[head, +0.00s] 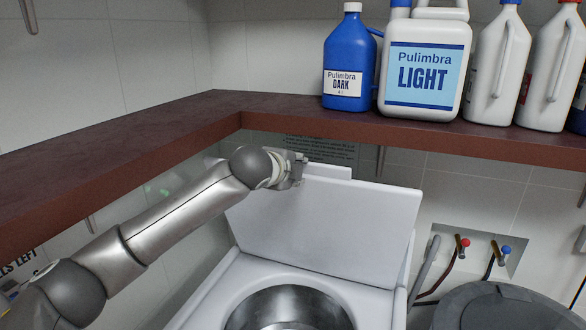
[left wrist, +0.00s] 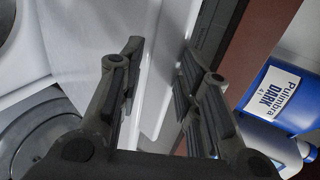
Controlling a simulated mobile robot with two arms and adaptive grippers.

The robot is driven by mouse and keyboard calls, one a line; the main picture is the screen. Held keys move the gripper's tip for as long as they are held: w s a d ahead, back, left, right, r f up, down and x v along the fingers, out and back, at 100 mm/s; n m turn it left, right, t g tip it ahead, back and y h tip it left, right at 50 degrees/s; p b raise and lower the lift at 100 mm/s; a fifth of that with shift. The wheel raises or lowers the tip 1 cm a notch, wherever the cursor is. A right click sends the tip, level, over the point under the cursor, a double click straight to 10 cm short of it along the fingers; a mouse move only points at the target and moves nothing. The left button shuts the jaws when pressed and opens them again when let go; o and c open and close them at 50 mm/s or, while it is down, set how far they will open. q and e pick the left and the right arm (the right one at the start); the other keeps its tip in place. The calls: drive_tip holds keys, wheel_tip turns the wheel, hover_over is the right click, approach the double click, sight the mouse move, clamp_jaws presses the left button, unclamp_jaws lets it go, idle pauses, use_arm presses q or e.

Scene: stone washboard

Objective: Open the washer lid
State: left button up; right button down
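The white washer lid (head: 330,228) stands raised and tilted back in the head view, with the round metal drum opening (head: 290,310) of the washer (head: 252,272) uncovered below it. My left gripper (head: 298,172) is at the lid's upper left edge; its fingers are small and partly hidden there. In the left wrist view my left gripper (left wrist: 160,62) has its two fingers spread apart, with the white lid (left wrist: 150,85) edge showing between them. I cannot tell whether a finger touches the lid. My right gripper is not in view.
A dark red shelf (head: 130,131) runs around the corner just above the lid and my left arm. A blue bottle (head: 349,55), a white jug (head: 425,65) and more bottles stand on it. Water taps (head: 464,244) and a grey round lid (head: 510,308) are at the right.

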use_arm(q)
drive_tip(key=v, duration=1.1)
drive_tip(key=shift+s+r, duration=0.2)
drive_tip(key=shift+s, duration=0.15)
